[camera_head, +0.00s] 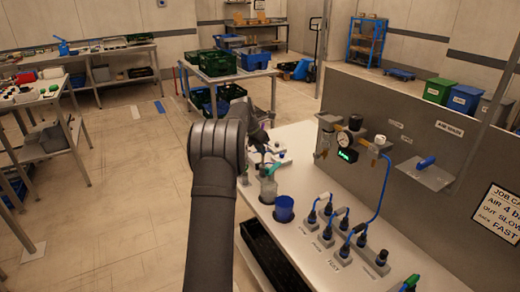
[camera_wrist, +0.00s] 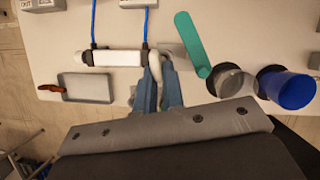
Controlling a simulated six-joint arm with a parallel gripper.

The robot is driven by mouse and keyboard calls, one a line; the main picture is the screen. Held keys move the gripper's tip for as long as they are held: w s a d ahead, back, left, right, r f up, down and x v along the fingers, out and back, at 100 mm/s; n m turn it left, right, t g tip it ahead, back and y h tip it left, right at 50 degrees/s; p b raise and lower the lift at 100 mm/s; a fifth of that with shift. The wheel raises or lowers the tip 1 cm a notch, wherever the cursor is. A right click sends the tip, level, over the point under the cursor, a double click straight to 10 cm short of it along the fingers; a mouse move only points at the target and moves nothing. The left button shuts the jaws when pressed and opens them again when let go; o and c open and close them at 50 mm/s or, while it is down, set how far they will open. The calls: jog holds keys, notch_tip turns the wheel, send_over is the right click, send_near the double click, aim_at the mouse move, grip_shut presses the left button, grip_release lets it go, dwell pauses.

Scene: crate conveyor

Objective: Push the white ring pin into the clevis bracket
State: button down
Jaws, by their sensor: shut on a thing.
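In the wrist view my gripper (camera_wrist: 158,82) has its two blue fingers close together, shut on the white ring pin (camera_wrist: 155,66). The pin shows as a curved white piece between and just beyond the fingertips. It is beside the right end of a white cylinder (camera_wrist: 118,58) lying across the bench. The clevis bracket is not clearly made out; pale parts near that end blend with the white bench. I cannot tell whether the pin touches or enters the bracket. In the head view my arm largely hides the gripper, and the pin cannot be made out.
A grey tray (camera_wrist: 86,87) lies to the left. Blue hoses (camera_wrist: 146,22) run to the cylinder. A grey panel (camera_head: 440,140) stands behind the bench.

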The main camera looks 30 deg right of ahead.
aim_at(262, 164)
jog(key=shift+f, duration=2.5)
dwell(2.2)
jog(key=c, duration=0.9)
grip_release()
jog(key=shift+r, duration=3.05)
jog(key=shift+f, duration=0.1)
jog(key=shift+f, duration=2.95)
